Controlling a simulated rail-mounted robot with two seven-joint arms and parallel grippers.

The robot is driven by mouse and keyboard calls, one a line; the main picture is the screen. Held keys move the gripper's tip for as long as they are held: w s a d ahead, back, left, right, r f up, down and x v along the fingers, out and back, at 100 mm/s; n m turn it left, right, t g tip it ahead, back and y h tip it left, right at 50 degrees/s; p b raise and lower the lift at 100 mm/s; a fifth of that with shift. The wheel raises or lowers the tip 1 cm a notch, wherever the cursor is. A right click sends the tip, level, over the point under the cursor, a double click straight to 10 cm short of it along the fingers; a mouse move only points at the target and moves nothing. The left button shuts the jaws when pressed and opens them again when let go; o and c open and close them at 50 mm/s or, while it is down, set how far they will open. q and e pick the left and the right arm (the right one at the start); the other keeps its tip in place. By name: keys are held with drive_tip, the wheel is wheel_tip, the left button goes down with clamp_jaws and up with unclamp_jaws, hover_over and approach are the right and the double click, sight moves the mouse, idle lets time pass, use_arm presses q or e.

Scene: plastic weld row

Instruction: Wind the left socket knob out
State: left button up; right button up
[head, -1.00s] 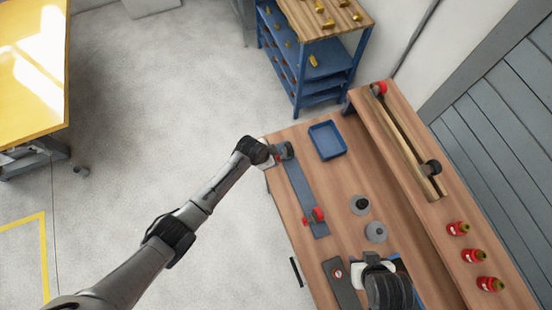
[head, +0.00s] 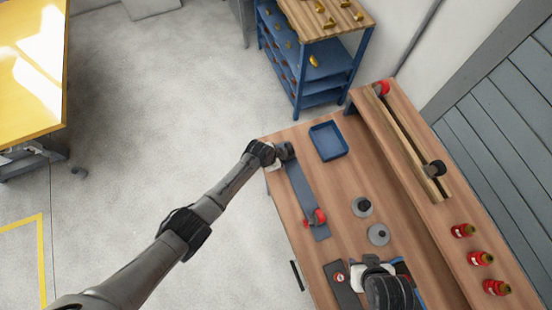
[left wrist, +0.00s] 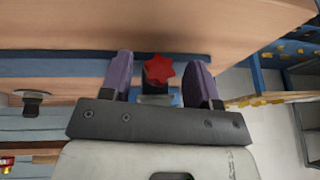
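The left socket knob (left wrist: 159,70) is a red star-shaped knob in the left wrist view. It stands on a dark socket at the far end of a blue-grey strip (head: 299,186). My left gripper (left wrist: 161,62) is open, with one purple finger on each side of the knob and a small gap visible on both sides. In the head view the left gripper (head: 280,153) covers the knob. A second red knob (head: 315,217) sits at the strip's near end. My right gripper (head: 372,270) is at the bottom of the head view, its fingers hidden by its wrist.
A blue tray (head: 328,141) lies right of the strip. A raised shelf (head: 415,200) carries a slotted wooden piece (head: 408,140) and several red bottles (head: 480,258). A blue rack (head: 312,70) stands behind the bench.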

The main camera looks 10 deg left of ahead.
use_arm(q)
drive_tip(key=c, duration=0.9)
drive_tip(key=shift+f+b, duration=0.15)
drive_tip(key=shift+b, duration=0.15)
drive_tip(key=g+b, duration=0.1)
drive_tip(key=g+h+b, duration=0.1)
drive_tip(key=b, duration=0.1)
drive_tip(key=n+g+h+b, duration=0.1)
drive_tip(key=shift+w+a+f+g, duration=0.2)
drive_tip(key=shift+w+g, duration=0.1)
drive_tip(key=shift+g, duration=0.1)
drive_tip(key=shift+r+g+b, duration=0.15)
drive_tip(key=shift+g+b, duration=0.25)
drive_tip(key=shift+b, duration=0.2)
drive_tip(key=shift+r+h, duration=0.1)
drive_tip(key=shift+h, duration=0.2)
drive_tip(key=o, duration=0.9)
drive_tip(key=shift+o, duration=0.2)
